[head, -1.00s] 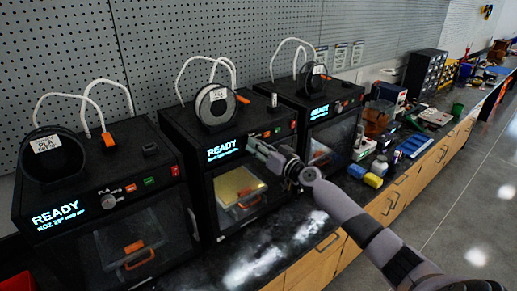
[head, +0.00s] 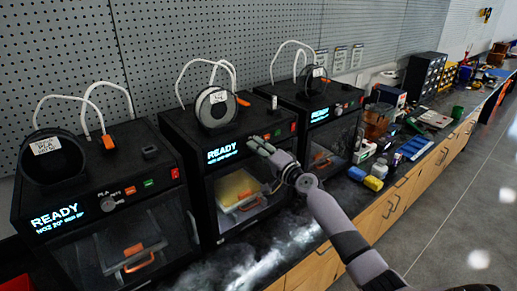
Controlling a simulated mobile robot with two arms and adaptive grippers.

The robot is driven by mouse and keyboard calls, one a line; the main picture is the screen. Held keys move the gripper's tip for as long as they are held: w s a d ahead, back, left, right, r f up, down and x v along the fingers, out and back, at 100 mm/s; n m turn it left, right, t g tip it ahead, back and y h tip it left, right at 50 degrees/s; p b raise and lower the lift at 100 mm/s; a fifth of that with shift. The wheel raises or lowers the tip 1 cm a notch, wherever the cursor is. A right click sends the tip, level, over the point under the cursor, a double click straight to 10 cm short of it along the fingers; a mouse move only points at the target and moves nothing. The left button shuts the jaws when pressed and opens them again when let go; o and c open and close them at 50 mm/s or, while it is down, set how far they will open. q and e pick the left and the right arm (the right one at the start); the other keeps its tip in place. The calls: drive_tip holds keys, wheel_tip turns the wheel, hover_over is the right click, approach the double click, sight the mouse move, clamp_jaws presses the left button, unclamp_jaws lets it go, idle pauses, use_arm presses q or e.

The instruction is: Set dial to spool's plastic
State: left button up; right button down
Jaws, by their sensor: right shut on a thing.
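Three black 3D printers stand in a row, each with a lit READY display. The middle printer (head: 175,128) has a spool (head: 215,108) with a white label on top, its print too small to read. My right gripper (head: 254,143) is at the middle printer's front panel, just right of its display (head: 222,153). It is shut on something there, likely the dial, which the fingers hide. The left printer's dial (head: 108,204) shows beside its display, with PLA printed above it. The left spool (head: 52,157) has a label reading PLA. My left gripper is out of view.
The right printer (head: 300,108) carries a spool (head: 313,81). A yellow-topped plate (head: 235,188) shows behind the middle printer's door. A blue and yellow item (head: 372,183), bottles and boxes crowd the bench at right. A grey pegboard wall (head: 150,40) stands behind.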

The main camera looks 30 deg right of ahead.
drive_tip(key=shift+m+h+p, duration=0.3)
drive_tip(key=shift+m+p, duration=0.9)
drive_tip(key=shift+m, duration=2.6)
drive_tip(key=shift+f, duration=0.1)
drive_tip(key=c, duration=1.3)
unclamp_jaws()
drive_tip(key=shift+s, duration=0.15)
